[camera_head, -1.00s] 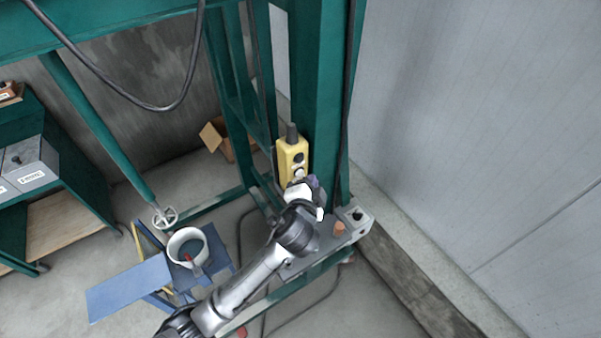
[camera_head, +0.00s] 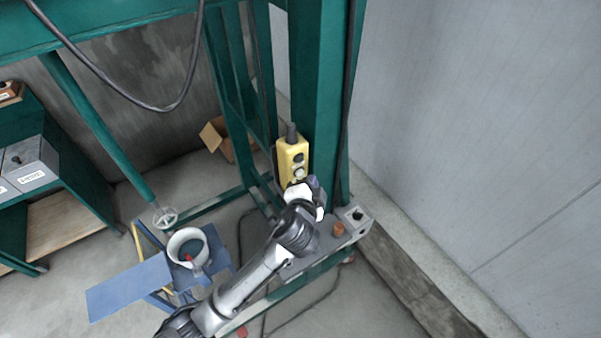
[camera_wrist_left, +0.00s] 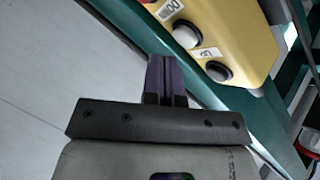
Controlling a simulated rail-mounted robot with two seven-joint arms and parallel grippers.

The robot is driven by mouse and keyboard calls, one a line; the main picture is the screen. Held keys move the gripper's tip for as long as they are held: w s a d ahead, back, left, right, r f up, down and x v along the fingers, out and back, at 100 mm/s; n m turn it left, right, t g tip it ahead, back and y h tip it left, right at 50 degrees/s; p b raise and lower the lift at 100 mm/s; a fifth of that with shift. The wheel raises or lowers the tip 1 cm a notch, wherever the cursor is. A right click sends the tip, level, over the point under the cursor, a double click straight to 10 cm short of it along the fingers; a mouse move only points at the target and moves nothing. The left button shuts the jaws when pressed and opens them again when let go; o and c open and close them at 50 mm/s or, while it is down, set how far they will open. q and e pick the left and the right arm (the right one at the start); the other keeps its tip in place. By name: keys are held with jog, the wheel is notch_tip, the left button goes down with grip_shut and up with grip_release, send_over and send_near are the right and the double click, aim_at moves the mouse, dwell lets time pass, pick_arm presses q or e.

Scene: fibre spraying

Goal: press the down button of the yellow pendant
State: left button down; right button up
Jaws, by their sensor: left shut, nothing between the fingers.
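The yellow pendant (camera_head: 287,150) hangs upright against the green post, with round buttons on its front face. In the left wrist view part of the yellow pendant (camera_wrist_left: 245,35) fills the upper right, with a "DOWN" label (camera_wrist_left: 168,8), a whitish button (camera_wrist_left: 187,34), an "UP" label (camera_wrist_left: 207,52) and a second button (camera_wrist_left: 218,71). My left gripper (camera_head: 315,182) is just below the pendant's lower front. In the left wrist view its dark fingers (camera_wrist_left: 166,75) are together and empty, close to the buttons. I cannot tell whether they touch the pendant. My right gripper is not in view.
The green post (camera_head: 318,80) stands directly behind the pendant. A grey box with an orange knob (camera_head: 338,229) is below right of the gripper. A blue stand with a white pot (camera_head: 189,235) is at the lower left. A grey wall (camera_head: 480,140) fills the right.

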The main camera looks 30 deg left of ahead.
pick_arm(q)
jog(key=shift+w+a, duration=0.1)
jog(key=shift+a, duration=0.05)
dwell(0.5)
jog(key=shift+w+a+p, duration=0.15)
jog(key=shift+a+p, duration=0.1)
jog(key=shift+p, duration=0.05)
